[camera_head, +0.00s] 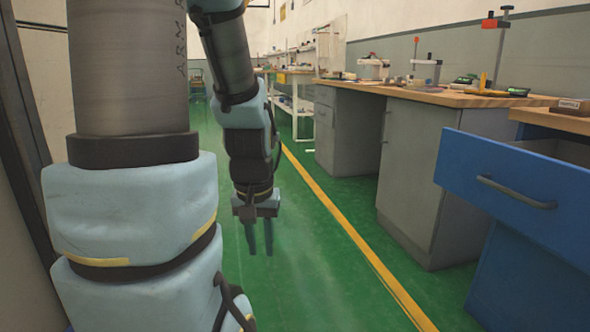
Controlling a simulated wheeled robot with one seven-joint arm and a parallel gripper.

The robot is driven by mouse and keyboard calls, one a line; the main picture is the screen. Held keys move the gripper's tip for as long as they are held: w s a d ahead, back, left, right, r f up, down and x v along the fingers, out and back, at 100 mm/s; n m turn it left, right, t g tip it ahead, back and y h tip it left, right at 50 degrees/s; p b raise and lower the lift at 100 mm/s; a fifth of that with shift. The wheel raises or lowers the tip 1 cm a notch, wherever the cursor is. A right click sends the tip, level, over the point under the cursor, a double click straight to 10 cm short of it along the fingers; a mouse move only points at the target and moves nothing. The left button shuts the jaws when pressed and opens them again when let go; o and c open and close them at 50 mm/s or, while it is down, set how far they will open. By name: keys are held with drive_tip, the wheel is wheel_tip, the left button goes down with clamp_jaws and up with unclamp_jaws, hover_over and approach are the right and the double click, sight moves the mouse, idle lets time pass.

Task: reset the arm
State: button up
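My arm fills the left side of the head view, with its padded blue-grey links close to the camera. My gripper (259,238) hangs down from the far end of the arm, near the middle left of the picture. Its two fingers point at the green floor and stand a little apart, with floor showing between them. Nothing is between the fingers. It is clear of the benches to the right.
A blue cabinet (520,240) at the right has its drawer (480,160) pulled open. Grey workbenches with a wooden top (440,96) run along the right wall, holding tools. A yellow line (350,232) crosses the green floor (310,290), which is clear.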

wheel_tip(320, 180, up, 37)
drive_tip(key=p, duration=3.5)
